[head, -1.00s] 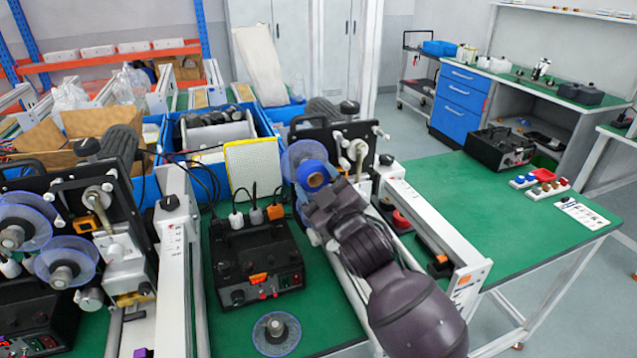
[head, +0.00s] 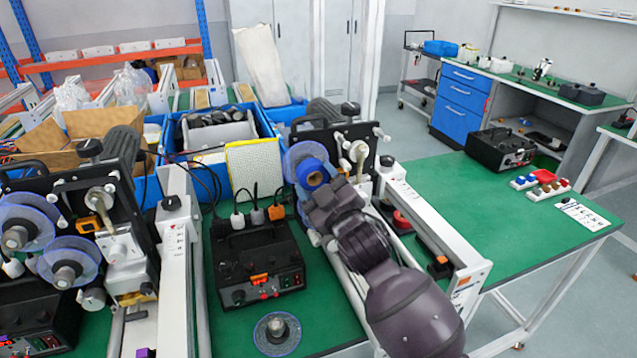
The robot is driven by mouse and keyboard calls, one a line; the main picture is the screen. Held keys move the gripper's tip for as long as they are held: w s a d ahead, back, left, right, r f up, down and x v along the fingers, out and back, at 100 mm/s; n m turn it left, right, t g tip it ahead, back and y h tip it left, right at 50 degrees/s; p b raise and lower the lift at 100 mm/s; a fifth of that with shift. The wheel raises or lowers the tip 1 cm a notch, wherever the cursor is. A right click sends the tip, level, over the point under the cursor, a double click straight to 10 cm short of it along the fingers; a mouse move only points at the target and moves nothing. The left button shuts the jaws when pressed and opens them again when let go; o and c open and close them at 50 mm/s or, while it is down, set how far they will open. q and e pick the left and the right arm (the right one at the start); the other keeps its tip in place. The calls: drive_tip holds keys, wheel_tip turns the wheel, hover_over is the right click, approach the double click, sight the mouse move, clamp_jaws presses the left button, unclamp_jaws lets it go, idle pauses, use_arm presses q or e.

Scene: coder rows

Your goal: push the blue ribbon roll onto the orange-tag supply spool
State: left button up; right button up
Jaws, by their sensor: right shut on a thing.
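The blue ribbon roll (head: 312,174) is at the right-hand coder, in front of a translucent blue spool disc (head: 293,155), which I take for the supply spool. The roll overlaps the disc in the picture; I cannot tell how far it is on the spool. My right gripper (head: 324,192) is shut on the roll from its near right side, and its fingers are largely hidden by my own wrist. An orange mark (head: 462,281) shows on the near end of this coder's white rail. My left gripper is not in view.
A black control box (head: 262,265) stands left of the coder. A loose translucent disc (head: 277,347) lies on the green bench in front of it. Another coder (head: 118,215) with two blue discs fills the left. The green bench top (head: 480,210) at right is mostly clear.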

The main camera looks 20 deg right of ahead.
drive_tip(key=shift+w, duration=1.35)
idle(0.6)
drive_tip(key=o, duration=0.9)
drive_tip(key=shift+a, duration=0.1)
drive_tip(key=shift+o, duration=0.2)
